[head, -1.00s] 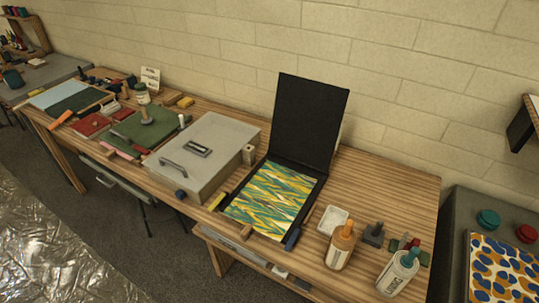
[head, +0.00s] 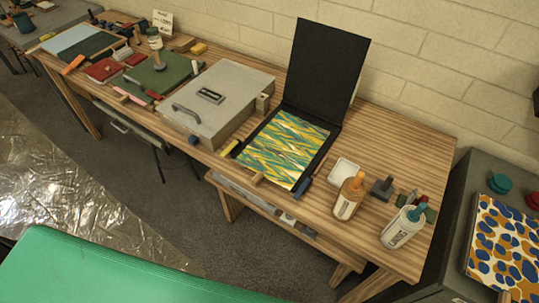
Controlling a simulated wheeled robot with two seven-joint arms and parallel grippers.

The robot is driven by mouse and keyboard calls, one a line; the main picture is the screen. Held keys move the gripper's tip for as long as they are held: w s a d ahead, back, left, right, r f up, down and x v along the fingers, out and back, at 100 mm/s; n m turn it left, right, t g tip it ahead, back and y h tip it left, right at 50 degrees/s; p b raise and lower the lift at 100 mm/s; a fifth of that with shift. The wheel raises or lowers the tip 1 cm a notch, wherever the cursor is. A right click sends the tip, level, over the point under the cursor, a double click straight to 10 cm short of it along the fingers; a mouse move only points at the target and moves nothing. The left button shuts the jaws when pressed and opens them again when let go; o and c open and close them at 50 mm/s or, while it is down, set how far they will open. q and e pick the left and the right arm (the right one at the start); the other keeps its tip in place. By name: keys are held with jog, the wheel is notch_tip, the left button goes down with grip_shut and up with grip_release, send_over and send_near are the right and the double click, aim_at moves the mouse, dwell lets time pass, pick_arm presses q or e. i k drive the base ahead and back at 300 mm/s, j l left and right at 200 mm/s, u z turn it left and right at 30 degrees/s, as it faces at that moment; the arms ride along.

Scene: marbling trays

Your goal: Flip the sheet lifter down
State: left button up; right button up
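The sheet lifter seems to be the black flat panel (head: 325,65) in the head view. It stands raised, nearly upright and leaning back slightly, along the back edge of a shallow black tray (head: 325,152). A sheet with a yellow, teal and white feathered pattern (head: 284,146) lies flat in the tray, uncovered. Neither of my grippers is in view, and nothing touches the panel.
Left of the tray stands a grey lidded box (head: 235,85) with a handle. To its right are a white dish (head: 345,172), an orange-capped bottle (head: 349,195) and a teal-capped bottle (head: 404,226). The block wall is close behind the panel.

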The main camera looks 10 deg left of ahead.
aim_at(76, 63)
jog(key=u, duration=1.75)
jog(key=i+j+z, duration=0.15)
jog(key=i, duration=0.3)
jog(key=i+j+z, duration=0.2)
jog(key=i+j, duration=0.2)
jog(key=i+j+z, duration=0.15)
jog(key=i+j, duration=0.2)
jog(key=i+j+z, duration=0.15)
jog(key=i+j, duration=0.3)
jog(key=i+j+z, duration=0.15)
jog(key=i+j, duration=0.2)
jog(key=i+j+z, duration=0.2)
jog(key=j, duration=0.4)
jog(key=i+j+z, duration=0.15)
jog(key=i+j, duration=0.25)
jog(key=j, duration=0.15)
